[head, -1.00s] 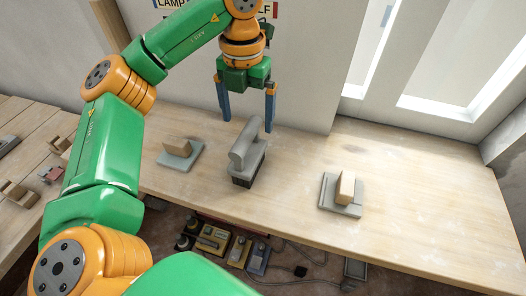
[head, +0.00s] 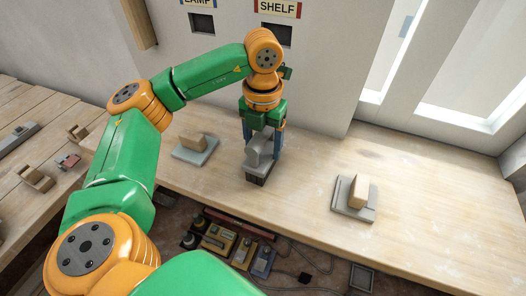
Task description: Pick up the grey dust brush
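The grey dust brush (head: 254,162) stands on the wooden workbench, near its front edge, with its dark bristles down. My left gripper (head: 263,150) is directly over it and points down, one blue finger on each side of the brush. The gripper hides part of the brush's grey handle. I cannot tell whether the fingers touch the brush. The brush looks to be resting on the bench. My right gripper is not in view.
On the workbench (head: 430,200), a grey sanding float with a wooden block (head: 192,150) is left of the brush, another (head: 355,198) is to the right. Tools lie on the floor below the front edge. Another bench with small items is at far left.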

